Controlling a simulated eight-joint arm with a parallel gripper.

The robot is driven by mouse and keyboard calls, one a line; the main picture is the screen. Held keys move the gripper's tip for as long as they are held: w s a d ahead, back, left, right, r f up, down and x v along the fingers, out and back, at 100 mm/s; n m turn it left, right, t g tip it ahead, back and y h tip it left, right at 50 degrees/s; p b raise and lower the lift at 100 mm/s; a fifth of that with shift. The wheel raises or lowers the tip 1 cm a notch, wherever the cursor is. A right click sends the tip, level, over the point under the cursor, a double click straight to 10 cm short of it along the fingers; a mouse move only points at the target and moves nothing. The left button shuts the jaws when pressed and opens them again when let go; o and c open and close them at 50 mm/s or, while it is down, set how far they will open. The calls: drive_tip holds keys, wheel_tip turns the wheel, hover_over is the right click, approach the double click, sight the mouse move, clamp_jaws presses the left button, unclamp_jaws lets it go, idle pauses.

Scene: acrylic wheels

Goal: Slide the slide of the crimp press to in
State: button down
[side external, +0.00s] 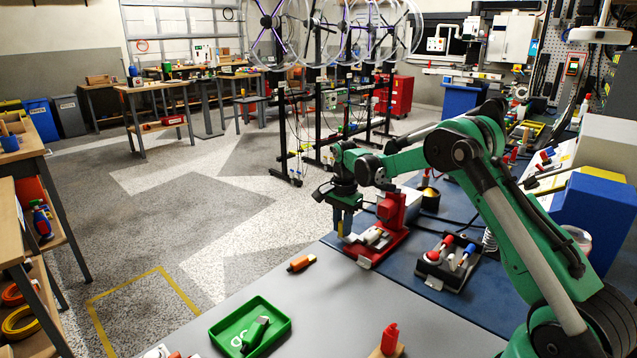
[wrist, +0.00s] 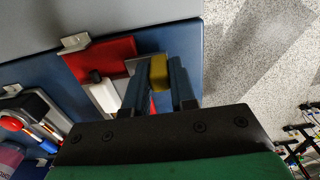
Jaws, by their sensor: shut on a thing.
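The crimp press has a red base (side external: 378,250) with an upright red body (side external: 391,208) and white parts (side external: 372,238). It stands at the edge of the blue mat, in the middle of the side external view. My gripper (side external: 346,232) points down at the press's left side, with its fingers on a small yellow block. In the wrist view the yellow block (wrist: 158,72) sits between the fingertips of my gripper (wrist: 157,82). The red base (wrist: 98,58) and a white part (wrist: 104,97) show beside it. How the yellow block joins the slide is hidden.
A dark box with red and blue knobs (side external: 448,262) stands to the right of the press. Open floor lies to the left.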

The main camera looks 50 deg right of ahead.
idle(0.3)
drive_tip(key=shift+d, duration=1.8)
drive_tip(key=c, duration=0.7)
unclamp_jaws()
drive_tip(key=shift+r, duration=0.1)
wheel_tip(320, 180, up, 6)
drive_tip(key=shift+f, duration=0.25)
